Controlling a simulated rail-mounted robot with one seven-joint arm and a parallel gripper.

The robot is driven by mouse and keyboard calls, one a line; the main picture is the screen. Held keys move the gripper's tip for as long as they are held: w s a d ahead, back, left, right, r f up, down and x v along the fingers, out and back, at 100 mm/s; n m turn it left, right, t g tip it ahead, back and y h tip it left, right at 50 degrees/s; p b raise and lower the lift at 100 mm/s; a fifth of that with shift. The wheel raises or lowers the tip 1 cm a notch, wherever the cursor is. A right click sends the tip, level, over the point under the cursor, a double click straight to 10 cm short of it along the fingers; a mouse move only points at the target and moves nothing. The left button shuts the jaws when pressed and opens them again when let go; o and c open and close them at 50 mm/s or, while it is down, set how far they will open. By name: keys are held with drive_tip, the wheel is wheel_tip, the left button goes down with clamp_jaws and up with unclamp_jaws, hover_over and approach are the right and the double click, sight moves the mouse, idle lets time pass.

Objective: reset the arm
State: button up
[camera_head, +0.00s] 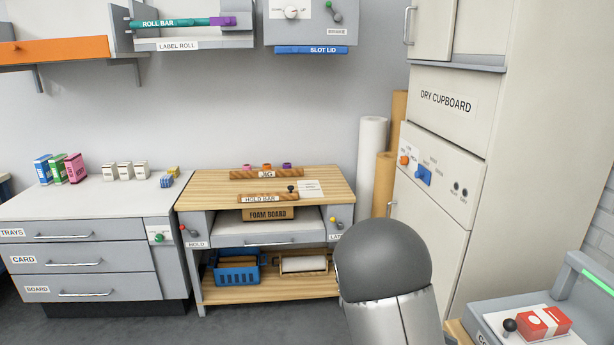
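A part of my arm, a dark grey rounded cap on a silver section, rises at the bottom of the head view, right of centre. It stands in front of the floor and the right end of the wooden bench (222,188). My gripper is not in view, so I cannot see its fingers or whether it holds anything. The rest of the arm is also out of the picture.
The dry cupboard (440,150) stands close on the right. A grey machine (581,300) with a red box (544,323) is at lower right. Drawers (88,257) stand left. A label roll shelf (222,43) and slot lid unit (300,33) hang above. Floor shows at lower left.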

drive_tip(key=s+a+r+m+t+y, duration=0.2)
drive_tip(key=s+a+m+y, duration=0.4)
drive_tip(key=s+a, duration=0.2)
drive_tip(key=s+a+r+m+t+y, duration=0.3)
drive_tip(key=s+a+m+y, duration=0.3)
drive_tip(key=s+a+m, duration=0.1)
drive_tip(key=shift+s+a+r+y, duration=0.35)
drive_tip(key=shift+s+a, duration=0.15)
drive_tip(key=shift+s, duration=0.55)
